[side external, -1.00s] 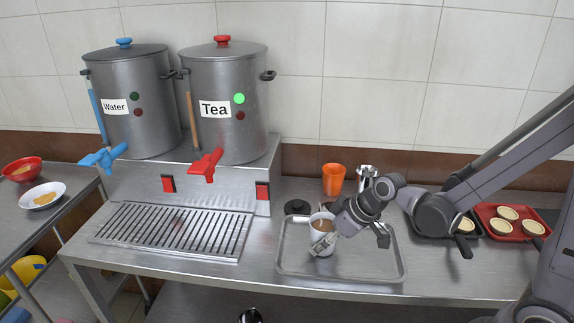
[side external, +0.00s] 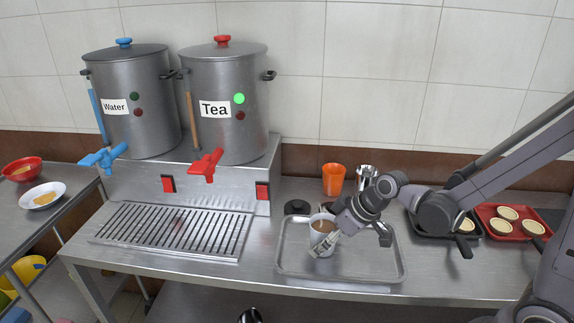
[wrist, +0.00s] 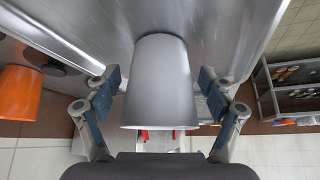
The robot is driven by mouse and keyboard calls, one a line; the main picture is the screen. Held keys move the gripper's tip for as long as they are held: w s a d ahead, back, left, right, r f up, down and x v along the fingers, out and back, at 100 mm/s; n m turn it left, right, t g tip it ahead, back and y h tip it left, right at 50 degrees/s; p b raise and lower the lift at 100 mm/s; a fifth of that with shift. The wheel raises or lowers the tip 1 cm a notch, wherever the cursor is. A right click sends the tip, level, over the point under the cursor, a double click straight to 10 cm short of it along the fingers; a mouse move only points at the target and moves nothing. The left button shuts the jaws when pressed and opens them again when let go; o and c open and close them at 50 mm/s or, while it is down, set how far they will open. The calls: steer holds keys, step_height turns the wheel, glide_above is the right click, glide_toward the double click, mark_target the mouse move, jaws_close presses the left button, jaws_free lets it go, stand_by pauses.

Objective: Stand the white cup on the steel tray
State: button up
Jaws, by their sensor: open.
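The white cup (side external: 321,227) stands upright on the left part of the steel tray (side external: 376,270), with brown liquid inside. My gripper (side external: 330,240) is at the cup, its fingers around it. In the wrist view the cup (wrist: 160,85) fills the middle, looking grey. The open fingers of my gripper (wrist: 160,92) lie on both sides of it, with a visible gap on each side. The tray's raised edge also shows in the wrist view (wrist: 60,38).
An orange cup (side external: 333,179) stands behind the tray, with a metal container (side external: 366,176) beside it. A dark round object (side external: 297,207) lies at the tray's back left corner. Dark and red trays (side external: 512,222) with small tarts are at right.

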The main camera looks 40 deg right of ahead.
steer(key=s+d+r+m+t+h, duration=0.1)
steer(key=s+d+r+m, duration=0.3)
steer(key=s+r, duration=0.6)
steer(key=shift+s+d+h, duration=0.15)
steer(key=shift+s+h, duration=0.35)
steer(key=shift+h, duration=0.2)
